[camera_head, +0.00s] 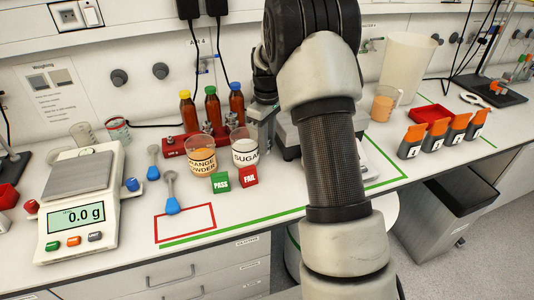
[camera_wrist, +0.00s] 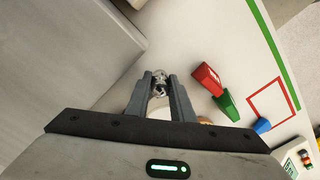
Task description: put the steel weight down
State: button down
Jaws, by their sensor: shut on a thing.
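A small shiny steel weight (camera_wrist: 160,81) sits between the fingertips of my gripper (camera_wrist: 160,88) in the wrist view. My gripper is shut on it. A pale round shape shows partly behind the fingers; I cannot tell how far the weight is above what lies below. In the head view my arm hides most of the area around the gripper, and I cannot make out the held weight there. The balance (camera_head: 78,205) at the left reads 0.0 g, and its pan (camera_head: 80,172) is empty.
Orange powder (camera_head: 201,158) and sugar (camera_head: 245,150) beakers stand behind the green PASS (camera_head: 220,183) and red FAIL (camera_head: 249,177) blocks. Brown bottles (camera_head: 212,108) stand behind. Orange-topped containers (camera_head: 436,134) stand right.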

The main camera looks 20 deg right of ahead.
jog(key=shift+f, duration=2.3)
jog(key=shift+f+b, duration=0.25)
jog(key=shift+b, duration=0.05)
jog(key=c, duration=1.5)
grip_release()
jog(key=shift+r, duration=0.1)
jog(key=shift+c, duration=0.2)
